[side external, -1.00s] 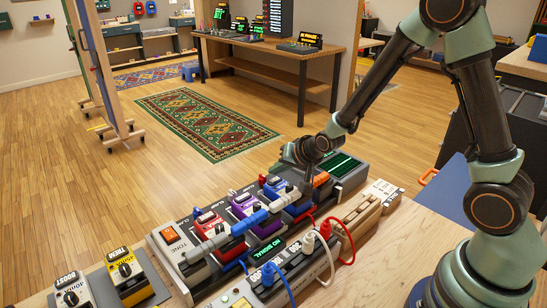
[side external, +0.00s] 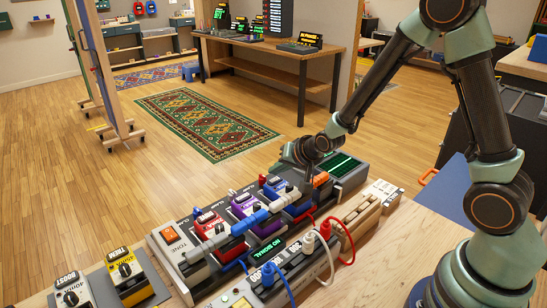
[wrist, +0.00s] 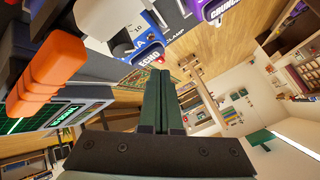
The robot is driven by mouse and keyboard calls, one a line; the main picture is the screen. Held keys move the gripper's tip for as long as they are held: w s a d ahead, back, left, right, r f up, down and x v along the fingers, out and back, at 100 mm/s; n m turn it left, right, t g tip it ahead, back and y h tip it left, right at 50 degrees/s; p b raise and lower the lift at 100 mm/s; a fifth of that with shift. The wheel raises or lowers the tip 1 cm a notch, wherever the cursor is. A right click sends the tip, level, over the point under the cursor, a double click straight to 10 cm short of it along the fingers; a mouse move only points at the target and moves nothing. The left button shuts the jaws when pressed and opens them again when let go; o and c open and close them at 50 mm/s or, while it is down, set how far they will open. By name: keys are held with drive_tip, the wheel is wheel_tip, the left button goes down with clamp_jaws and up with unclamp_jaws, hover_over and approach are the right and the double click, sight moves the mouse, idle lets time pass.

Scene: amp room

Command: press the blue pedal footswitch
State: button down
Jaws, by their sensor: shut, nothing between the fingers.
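The blue pedal (side external: 274,187) sits in the row on the pedalboard, right of the purple pedal (side external: 243,205). In the wrist view the blue pedal (wrist: 146,52), marked ECHO, shows at the top, beyond my fingertips. Its footswitch cannot be clearly made out. My gripper (side external: 299,172) is above the far right part of the row, close to the blue pedal. In the wrist view my gripper (wrist: 160,75) has its dark green fingers together with nothing between them. Whether it touches anything cannot be told.
An orange handle (wrist: 50,75) stands close on the left in the wrist view. A unit with a green screen (side external: 343,166) is at the board's far right end. A red pedal (side external: 211,229) is further left. Red, white and blue cables rise in front from a power strip (side external: 270,262).

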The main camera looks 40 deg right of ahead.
sight(276, 182)
drive_tip(key=shift+f, duration=0.1)
idle(0.4)
drive_tip(key=shift+a+f, duration=0.1)
drive_tip(key=shift+f, duration=0.25)
drive_tip(key=shift+f, duration=0.45)
idle(0.9)
drive_tip(key=shift+r, duration=0.85)
drive_tip(key=shift+r, duration=2.55)
